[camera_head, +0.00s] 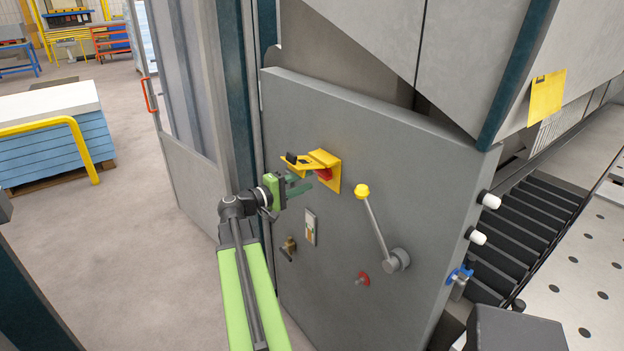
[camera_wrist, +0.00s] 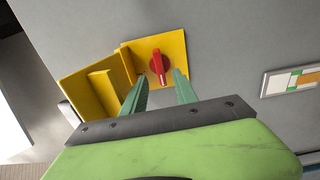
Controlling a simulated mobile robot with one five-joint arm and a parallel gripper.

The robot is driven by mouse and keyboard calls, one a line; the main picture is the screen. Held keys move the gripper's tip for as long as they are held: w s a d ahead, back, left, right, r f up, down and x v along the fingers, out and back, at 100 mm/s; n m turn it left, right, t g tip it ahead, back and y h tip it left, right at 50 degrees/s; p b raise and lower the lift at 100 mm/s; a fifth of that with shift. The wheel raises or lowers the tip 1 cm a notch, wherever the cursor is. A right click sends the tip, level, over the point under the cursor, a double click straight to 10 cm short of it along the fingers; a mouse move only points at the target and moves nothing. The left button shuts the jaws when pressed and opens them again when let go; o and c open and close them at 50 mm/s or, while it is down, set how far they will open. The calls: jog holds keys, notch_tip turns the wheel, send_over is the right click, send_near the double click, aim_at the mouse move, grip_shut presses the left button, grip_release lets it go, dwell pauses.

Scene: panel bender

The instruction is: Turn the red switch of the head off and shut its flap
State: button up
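The red switch (camera_wrist: 158,62) sits on a yellow plate (camera_wrist: 177,46) on the grey panel. Its raised grip runs nearly upright in the wrist view, with a white mark at the lower end. In the head view the red switch (camera_head: 324,174) is partly covered. The yellow flap (camera_wrist: 92,88) stands open, swung out to the left of the switch in the wrist view. My gripper (camera_wrist: 160,76) is open and empty. Its green fingertips point at the switch, one on each side of its lower part. Contact cannot be told. The head view shows my gripper (camera_head: 308,182) close to the panel.
A lever with a yellow knob (camera_head: 362,191) stands right of the switch. A small red knob (camera_head: 363,279), a brass-coloured fitting (camera_head: 288,248) and a label plate (camera_head: 310,227) are lower on the panel (camera_head: 420,190). Open floor lies left, before a blue stack (camera_head: 55,140).

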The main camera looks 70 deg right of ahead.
jog(key=v, duration=1.3)
jog(key=shift+a, duration=0.25)
jog(key=shift+w, duration=0.1)
jog(key=shift+c, duration=0.4)
